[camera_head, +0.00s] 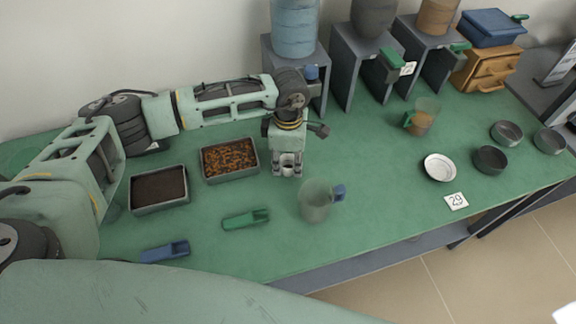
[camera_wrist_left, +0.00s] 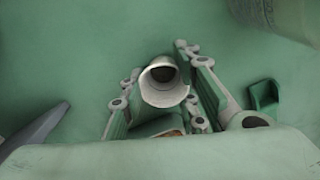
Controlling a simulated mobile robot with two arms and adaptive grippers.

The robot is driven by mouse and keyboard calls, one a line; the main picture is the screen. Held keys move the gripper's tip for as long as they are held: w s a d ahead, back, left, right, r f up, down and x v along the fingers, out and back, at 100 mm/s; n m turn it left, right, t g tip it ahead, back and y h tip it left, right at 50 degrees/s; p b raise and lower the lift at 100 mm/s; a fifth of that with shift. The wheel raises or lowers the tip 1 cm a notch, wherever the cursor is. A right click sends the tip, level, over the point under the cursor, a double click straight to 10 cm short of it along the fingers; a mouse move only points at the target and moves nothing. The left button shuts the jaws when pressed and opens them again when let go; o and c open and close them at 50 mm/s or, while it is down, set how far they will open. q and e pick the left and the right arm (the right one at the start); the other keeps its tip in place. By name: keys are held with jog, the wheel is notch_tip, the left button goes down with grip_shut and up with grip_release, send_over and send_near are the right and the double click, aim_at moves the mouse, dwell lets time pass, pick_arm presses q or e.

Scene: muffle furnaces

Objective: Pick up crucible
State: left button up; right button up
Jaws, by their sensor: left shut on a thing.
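The crucible is a small white round cup (camera_wrist_left: 163,88) with a dark inside, seen mouth-on in the left wrist view. My left gripper (camera_head: 288,170) points down over the green table, and its fingers are shut on the crucible from both sides. In the head view only a pale bit shows between the fingers, mostly hidden by them. I cannot tell whether the crucible still touches the table. My right gripper is in neither view.
Left of the gripper are a tray of brown-orange bits (camera_head: 230,160) and a tray of dark grains (camera_head: 158,188). A clear cup (camera_head: 316,202) stands close in front. A green scoop (camera_head: 246,219) and blue scoop (camera_head: 165,251) lie nearer. A white dish (camera_head: 439,168) and dark bowls are right.

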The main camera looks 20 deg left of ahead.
pick_arm(q)
jog(key=c, duration=0.4)
jog(key=shift+w+r+b, duration=0.1)
jog(key=shift+r+b, duration=0.2)
jog(key=shift+r, duration=0.3)
notch_tip(320, 180, up, 3)
jog(key=shift+f+b, duration=0.1)
jog(key=shift+b, duration=0.45)
jog(key=d+r+b, duration=0.3)
jog(key=d+r, duration=0.4)
jog(key=d, duration=0.4)
jog(key=shift+w+d, duration=0.2)
jog(key=shift+d, duration=0.15)
